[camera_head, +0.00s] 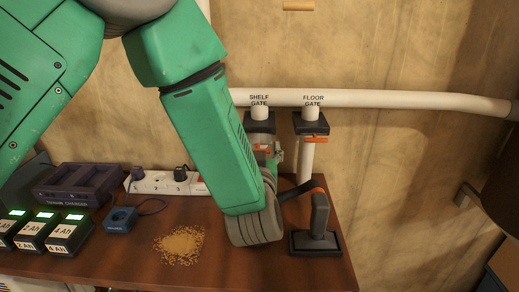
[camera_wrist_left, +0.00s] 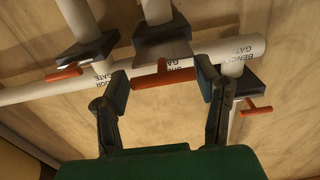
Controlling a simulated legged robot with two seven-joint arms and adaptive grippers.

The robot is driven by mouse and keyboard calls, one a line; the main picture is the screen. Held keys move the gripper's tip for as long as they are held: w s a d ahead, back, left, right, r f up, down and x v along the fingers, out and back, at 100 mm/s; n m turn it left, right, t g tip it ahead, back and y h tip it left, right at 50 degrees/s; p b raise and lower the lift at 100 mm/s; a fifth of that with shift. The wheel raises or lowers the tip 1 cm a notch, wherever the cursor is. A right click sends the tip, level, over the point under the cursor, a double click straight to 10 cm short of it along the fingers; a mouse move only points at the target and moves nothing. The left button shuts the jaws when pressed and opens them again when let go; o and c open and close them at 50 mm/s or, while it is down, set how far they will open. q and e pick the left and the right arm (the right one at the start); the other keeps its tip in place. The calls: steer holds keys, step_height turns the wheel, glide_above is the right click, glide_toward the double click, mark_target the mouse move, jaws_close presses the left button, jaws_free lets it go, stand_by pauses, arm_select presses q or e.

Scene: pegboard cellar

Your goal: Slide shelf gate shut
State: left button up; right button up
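The shelf gate (camera_head: 260,124) is a dark block on a white branch pipe under the label "SHELF GATE". Its orange handle (camera_head: 262,147) is partly hidden by my left gripper in the head view. In the left wrist view the gate's dark plate (camera_wrist_left: 163,50) sticks out toward the camera, and its orange handle (camera_wrist_left: 163,76) looks nearer than the other handles. My left gripper (camera_wrist_left: 162,82) is open, one finger at each end of that handle; I cannot tell whether they touch it. In the head view my left gripper (camera_head: 272,158) is mostly behind its arm. My right gripper is not visible.
The floor gate (camera_head: 311,123), with its orange handle (camera_head: 317,139), is just to the right. The bench gate (camera_wrist_left: 240,82) shows in the wrist view. A dark upright tool (camera_head: 319,217), a sawdust pile (camera_head: 180,245), a power strip (camera_head: 165,182) and several batteries (camera_head: 68,234) are on the bench.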

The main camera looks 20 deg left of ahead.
mark_target(258, 143)
arm_select(q)
steer(key=shift+a, duration=0.15)
jaws_close()
steer(key=x, duration=0.5)
steer(key=shift+w+a, duration=0.15)
steer(key=shift+w, duration=0.2)
steer(key=shift+s+r, duration=0.1)
steer(key=o, duration=0.6)
jaws_free()
steer(key=shift+w+f, duration=0.2)
steer(key=shift+w, duration=0.1)
steer(key=v, duration=1.2)
steer(key=shift+r, duration=0.1)
